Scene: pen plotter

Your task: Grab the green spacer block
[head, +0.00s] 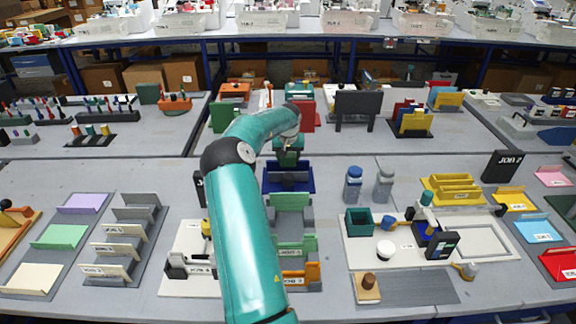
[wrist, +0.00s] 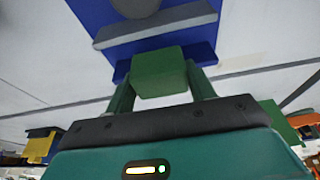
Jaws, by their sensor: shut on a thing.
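The green spacer block (wrist: 160,74) sits between the two dark green fingers of my gripper (wrist: 161,88) in the wrist view. The fingers are shut on its left and right sides. A blue tray or holder (wrist: 206,52) with a grey bar (wrist: 165,31) across it lies behind the block. In the head view my gripper (head: 288,157) is at the back edge of the blue holder (head: 303,180). There I cannot tell the block from the green fingers. I cannot tell whether the block touches the holder.
Grey, green and orange trays (head: 292,221) stand in front of the blue holder. A blue-capped jar (head: 353,184) and a grey jar (head: 384,184) stand to its right. Red (head: 308,116) and black (head: 354,104) upright panels stand behind. Bare table lies between the holder and the jars.

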